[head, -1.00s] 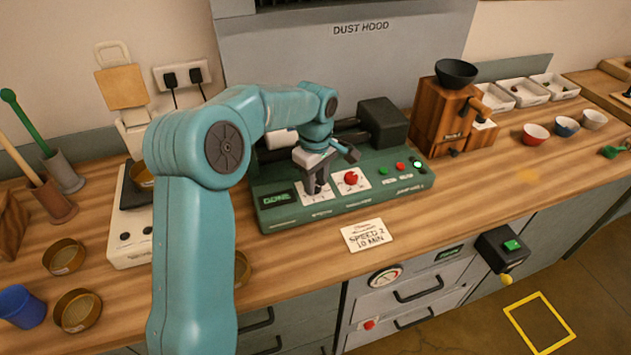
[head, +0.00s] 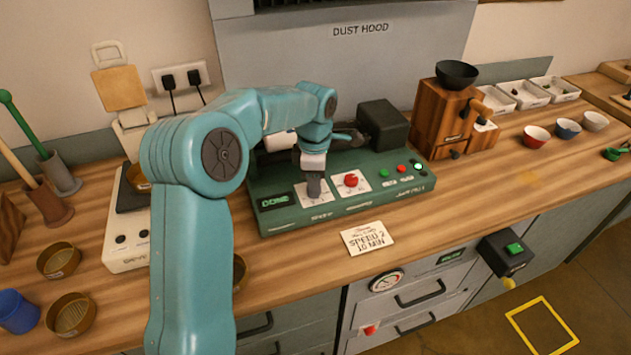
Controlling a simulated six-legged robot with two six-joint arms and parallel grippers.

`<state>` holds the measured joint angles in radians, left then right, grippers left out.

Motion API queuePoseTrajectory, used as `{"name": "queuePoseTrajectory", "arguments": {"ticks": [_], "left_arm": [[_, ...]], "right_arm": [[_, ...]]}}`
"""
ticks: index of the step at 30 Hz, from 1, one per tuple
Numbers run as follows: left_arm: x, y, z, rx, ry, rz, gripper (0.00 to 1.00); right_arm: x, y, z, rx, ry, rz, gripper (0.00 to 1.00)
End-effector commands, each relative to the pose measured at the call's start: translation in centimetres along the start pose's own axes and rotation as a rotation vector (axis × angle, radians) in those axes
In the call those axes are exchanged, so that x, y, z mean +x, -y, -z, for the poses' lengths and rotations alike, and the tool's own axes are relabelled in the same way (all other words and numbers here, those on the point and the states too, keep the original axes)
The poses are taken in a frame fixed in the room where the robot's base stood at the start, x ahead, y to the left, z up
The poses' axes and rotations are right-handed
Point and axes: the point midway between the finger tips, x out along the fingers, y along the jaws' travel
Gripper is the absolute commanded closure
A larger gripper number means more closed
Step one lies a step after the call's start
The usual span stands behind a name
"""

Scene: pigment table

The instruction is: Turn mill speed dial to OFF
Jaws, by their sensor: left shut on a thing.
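The green mill (head: 290,222) stands on the wooden bench below the dust hood. Its front panel has two white dial plates. My left gripper (head: 314,188) points down at the left plate (head: 300,200) and is shut on the speed dial there, which its fingers hide. I cannot read the dial's setting. The right plate carries a red knob (head: 351,180), apart from the gripper. A green-lit display (head: 274,202) at the mill's left appears to read DONE. My right gripper is not in view.
A note card (head: 367,238) reading SPEED 2, 10 MIN lies in front of the mill. A wooden grinder (head: 440,125) stands to its right. Small bowls, including a red one (head: 535,135), are farther right. Sieves and a blue cup (head: 18,310) are at left.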

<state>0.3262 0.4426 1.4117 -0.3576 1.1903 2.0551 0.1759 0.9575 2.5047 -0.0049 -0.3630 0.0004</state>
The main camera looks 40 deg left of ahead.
Motion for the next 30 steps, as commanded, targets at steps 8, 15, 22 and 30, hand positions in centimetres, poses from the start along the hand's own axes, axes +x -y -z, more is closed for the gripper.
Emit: {"name": "queuePoseTrajectory", "arguments": {"ticks": [8,15,22,30], "left_arm": [[0.5,0.2,0.3,-0.025,-0.011,0.014,0.96],[0.5,0.3,0.3,-0.024,-0.010,0.016,0.96],[0.3,0.2,0.2,-0.023,-0.006,0.010,0.40],[-0.6,0.1,0.1,-0.022,-0.003,0.005,0.40]], "right_arm": [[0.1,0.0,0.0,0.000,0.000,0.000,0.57],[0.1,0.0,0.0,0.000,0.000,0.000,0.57],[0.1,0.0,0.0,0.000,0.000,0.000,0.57],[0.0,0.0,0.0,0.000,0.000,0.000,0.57]]}}
